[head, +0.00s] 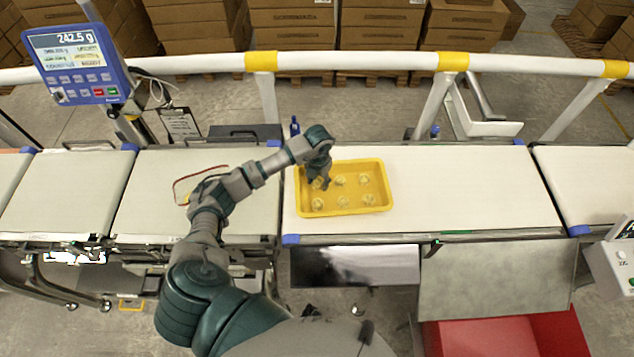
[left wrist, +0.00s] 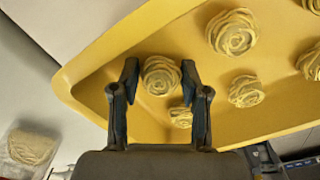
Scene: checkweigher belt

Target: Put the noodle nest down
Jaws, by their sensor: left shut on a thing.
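My left gripper (head: 320,174) is over the left rear part of the yellow tray (head: 388,186). In the left wrist view, its dark fingers (left wrist: 160,78) are closed on both sides of a pale yellow noodle nest (left wrist: 161,75). I cannot tell whether this nest touches the tray floor. Just beside it, a second nest (left wrist: 181,116) shows partly between the fingers. Several other nests, such as one at the front right (head: 368,200), lie apart in the tray. My right gripper is not in view.
The tray stands on a white belt (head: 460,190), clear to its right. A display (head: 77,55) reading 242.5 g stands at the back left. A white rail (head: 350,63) runs behind. The left wrist view shows a nest-like item (left wrist: 30,147) outside the tray.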

